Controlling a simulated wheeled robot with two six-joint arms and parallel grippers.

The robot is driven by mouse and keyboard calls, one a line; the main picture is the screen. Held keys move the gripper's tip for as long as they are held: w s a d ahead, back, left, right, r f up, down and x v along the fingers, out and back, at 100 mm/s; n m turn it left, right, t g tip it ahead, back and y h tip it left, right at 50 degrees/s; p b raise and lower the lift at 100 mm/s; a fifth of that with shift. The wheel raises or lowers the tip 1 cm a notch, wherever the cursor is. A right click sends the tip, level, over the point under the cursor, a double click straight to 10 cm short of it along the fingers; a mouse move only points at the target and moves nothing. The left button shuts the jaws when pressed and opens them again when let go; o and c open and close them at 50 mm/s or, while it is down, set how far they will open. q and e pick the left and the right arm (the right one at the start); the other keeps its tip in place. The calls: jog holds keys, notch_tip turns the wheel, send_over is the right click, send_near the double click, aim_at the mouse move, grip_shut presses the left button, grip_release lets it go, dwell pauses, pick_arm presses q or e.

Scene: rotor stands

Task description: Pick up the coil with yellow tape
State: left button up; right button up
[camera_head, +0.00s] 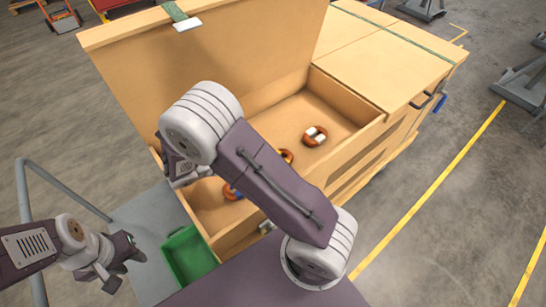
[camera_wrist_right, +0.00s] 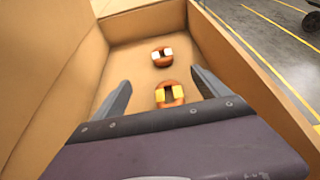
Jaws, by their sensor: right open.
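The coil with yellow tape (camera_wrist_right: 169,94) is an orange-brown ring with yellow bands on the floor of the open wooden box. In the right wrist view it shows between the fingers of my right gripper (camera_wrist_right: 160,90), which is open and apart from it. In the head view my right arm covers most of this coil (camera_head: 287,156). The coil with white tape (camera_head: 314,136) lies farther along the box floor; it also shows in the right wrist view (camera_wrist_right: 162,56). My left gripper (camera_head: 122,263) is outside the box, at lower left; its finger gap is unclear.
The box's wooden walls (camera_wrist_right: 238,62) and raised lid (camera_head: 200,62) bound the space around the coils. A coil with blue tape (camera_head: 232,192) is partly hidden beside my right arm. A green bin (camera_head: 188,258) stands outside the box, near my left gripper.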

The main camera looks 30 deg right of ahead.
send_near(285, 156)
jog(key=shift+d+f+p, duration=0.15)
jog(key=shift+d+p, duration=0.15)
jog(key=shift+d, duration=0.45)
jog(key=shift+d+f, duration=0.1)
jog(key=shift+d, duration=0.15)
jog(key=x, duration=0.5)
jog(key=shift+p, duration=0.4)
jog(key=shift+a, duration=0.1)
jog(key=c, duration=0.6)
grip_shut()
jog(key=shift+r, duration=0.55)
notch_tip(285, 156, up, 3)
jog(key=shift+w+f, duration=0.1)
pick_arm(q)
jog(key=shift+s+a+f+b, duration=0.1)
jog(key=shift+s+f+b, duration=0.15)
jog(key=shift+b, duration=0.8)
pick_arm(e)
jog(key=s+d+r, duration=0.3)
jog(key=d+r, duration=0.4)
jog(key=d, duration=0.4)
jog(key=shift+d, duration=0.2)
